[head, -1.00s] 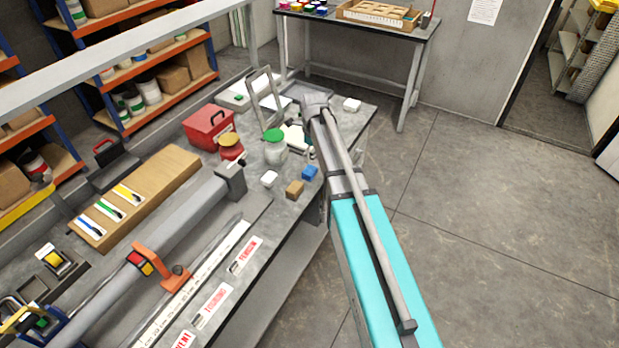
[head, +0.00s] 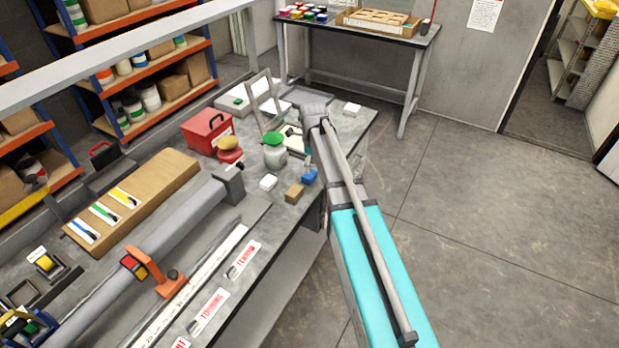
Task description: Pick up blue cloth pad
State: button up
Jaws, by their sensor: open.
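The small blue cloth pad (head: 309,178) lies on the grey workbench near its right edge, beside a brown block. My gripper (head: 308,166) points down just above the pad, left of my teal arm. It is open and empty. The fingers are small and partly hidden by my own wrist, so I cannot tell whether they touch the pad or stand apart from it.
A brown block (head: 294,193) and a white block (head: 268,182) lie left of the pad. A green-lidded jar (head: 274,152), a yellow-lidded red pot (head: 229,150) and a red toolbox (head: 207,130) stand behind. Open floor lies right of the bench.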

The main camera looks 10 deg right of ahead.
aim_at(312, 175)
jog(key=shift+a+f+b, duration=0.15)
jog(key=shift+f+b, duration=1.05)
jog(key=shift+f, duration=0.1)
jog(key=shift+a+f+b, duration=0.1)
jog(key=shift+f+b, duration=1.1)
jog(key=shift+f, duration=0.05)
jog(key=c, duration=0.6)
